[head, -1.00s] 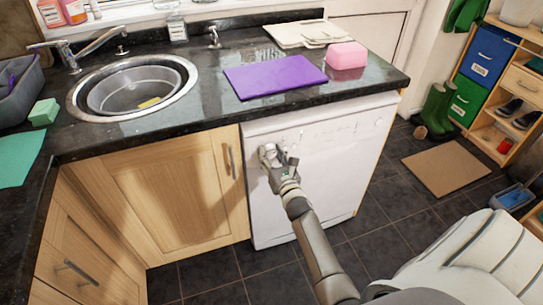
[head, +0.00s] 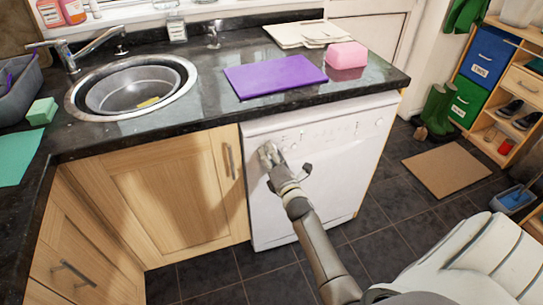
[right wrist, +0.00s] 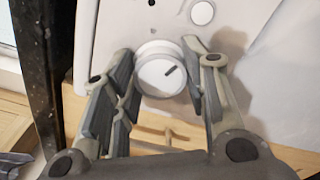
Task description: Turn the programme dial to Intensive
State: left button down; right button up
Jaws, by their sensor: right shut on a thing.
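The white dishwasher (head: 335,180) stands under the worktop, with its control panel along the top of its front. My right gripper (head: 280,158) is at the left end of that panel. In the right wrist view, the round white programme dial (right wrist: 152,75) sits between the two fingers of my right gripper (right wrist: 159,62), which are shut on its sides. A dark pointer mark on the dial slants toward the upper right. The gripper hides the dial in the head view. I cannot read any programme labels. My left gripper is not in view.
A round white button (right wrist: 202,13) lies beside the dial on the panel. The granite worktop (head: 215,75) overhangs the dishwasher, with a purple mat (head: 275,77) on it. A wooden cupboard (head: 160,195) adjoins on the left. The floor in front is clear.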

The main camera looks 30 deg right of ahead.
jog(key=m+p, duration=0.3)
jog(key=m, duration=2.2)
jog(key=shift+f, duration=0.1)
dwell(0.5)
jog(key=o, duration=1)
jog(key=shift+s, duration=0.15)
jog(key=v, duration=1.2)
